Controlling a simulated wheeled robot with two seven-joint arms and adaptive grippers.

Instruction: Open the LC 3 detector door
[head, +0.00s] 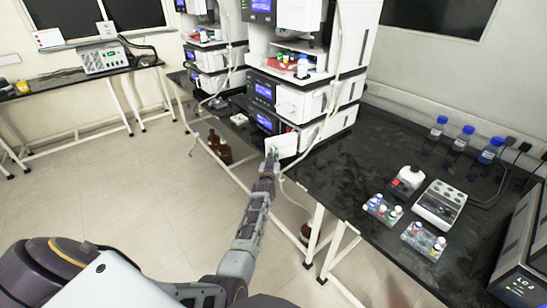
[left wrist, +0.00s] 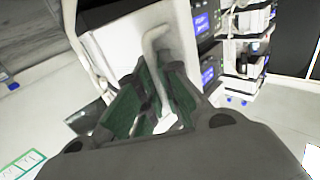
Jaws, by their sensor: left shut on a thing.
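A white door panel (head: 283,146) shows at the bottom front of the near instrument stack, beside a lit blue display. It looks angled out from the stack, but how far cannot be told. My left gripper (head: 271,161) reaches up from the lower middle to this panel. In the left wrist view the gripper (left wrist: 158,85) has its green-padded fingers shut around a pale hooked handle (left wrist: 155,40) on the white panel (left wrist: 122,50). The gripper hides the lower part of the handle. I cannot read an LC 3 label. My right gripper is not in view.
The near stack stands on a black bench (head: 380,170) with blue-capped bottles (head: 463,138), vial trays (head: 382,208) and a grey block (head: 440,204). Brown bottles (head: 219,147) stand on the floor. The floor at left is clear.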

